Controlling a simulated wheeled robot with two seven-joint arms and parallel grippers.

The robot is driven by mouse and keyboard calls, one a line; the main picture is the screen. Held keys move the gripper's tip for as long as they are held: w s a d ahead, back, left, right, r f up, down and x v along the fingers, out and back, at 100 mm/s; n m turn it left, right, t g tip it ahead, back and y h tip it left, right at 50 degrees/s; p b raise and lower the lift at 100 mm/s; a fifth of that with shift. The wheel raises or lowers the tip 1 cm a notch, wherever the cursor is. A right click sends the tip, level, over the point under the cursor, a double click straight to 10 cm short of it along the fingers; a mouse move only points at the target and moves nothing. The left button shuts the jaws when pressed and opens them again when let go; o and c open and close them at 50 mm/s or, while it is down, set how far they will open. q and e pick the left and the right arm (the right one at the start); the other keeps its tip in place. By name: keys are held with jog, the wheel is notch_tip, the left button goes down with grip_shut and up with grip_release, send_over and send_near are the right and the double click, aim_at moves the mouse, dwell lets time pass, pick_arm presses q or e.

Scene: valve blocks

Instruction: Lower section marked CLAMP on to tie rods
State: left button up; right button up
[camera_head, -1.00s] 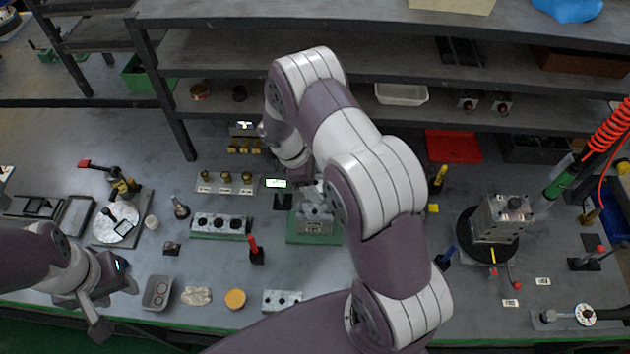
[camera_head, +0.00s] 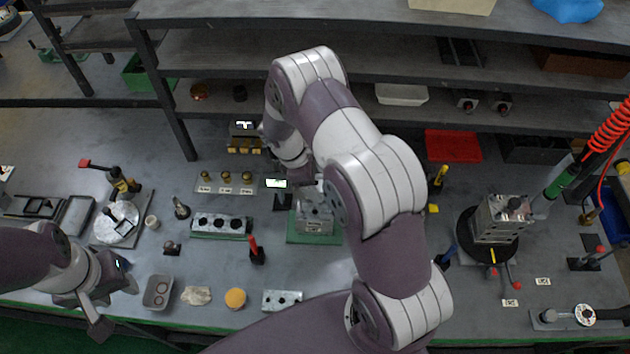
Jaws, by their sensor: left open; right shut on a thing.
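A grey metal block (camera_head: 314,214) is at the green mat (camera_head: 300,240) in the middle of the bench. My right gripper (camera_head: 313,190) is shut on this block from above and is partly hidden by my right arm. The block is upright; whether it touches the mat is hard to tell. No CLAMP marking is readable. A stack of grey metal sections (camera_head: 492,222) stands on a black round base (camera_head: 468,240) at the right; tie rods are not clearly visible on it. My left gripper (camera_head: 112,306) is open and empty at the lower left, above the bench front.
A grey block with holes (camera_head: 221,225) and brass fittings on a plate (camera_head: 226,178) lie left of the mat. A red-handled tool (camera_head: 254,248) and a blue-handled tool (camera_head: 446,256) stand nearby. A shelf (camera_head: 250,105) runs along the back. A red hose (camera_head: 608,130) hangs at the right.

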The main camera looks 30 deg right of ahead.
jog(key=shift+f+b, duration=3.35)
jog(key=shift+f, duration=1.05)
jog(key=o, duration=1.5)
jog(key=v, duration=1.3)
jog(key=shift+d, duration=0.1)
jog(key=shift+f, duration=0.1)
